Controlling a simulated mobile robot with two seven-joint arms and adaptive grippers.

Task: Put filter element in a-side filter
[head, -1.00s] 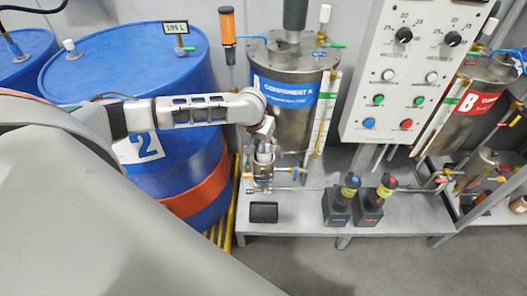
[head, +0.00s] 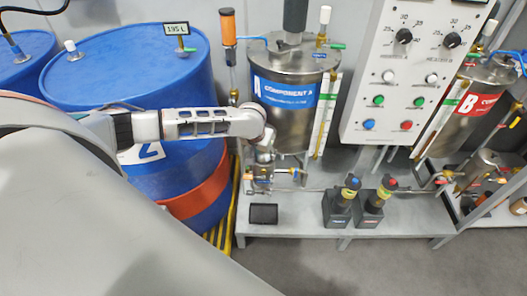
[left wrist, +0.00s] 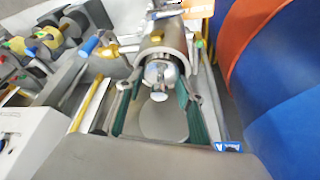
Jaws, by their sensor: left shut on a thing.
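The A-side filter (head: 259,185) is a small metal body with valves at the front left of the grey bench, below the "Component A" tank. My left gripper (head: 263,160) is right above it and hides part of it. In the left wrist view my left gripper (left wrist: 161,80) has a finger on each side of a round silvery piece, which looks like the filter element (left wrist: 160,74). The fingers are shut on it. The piece is at the mouth of a curved metal housing (left wrist: 165,43); how deep it sits I cannot tell. My right gripper is not in view.
The Component A tank (head: 290,95) stands behind, with a blue drum (head: 125,65) to the left. A black block (head: 263,214) lies in front of the filter. Two dark pumps with coloured knobs (head: 340,205) stand to the right. A control panel (head: 405,75) hangs above.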

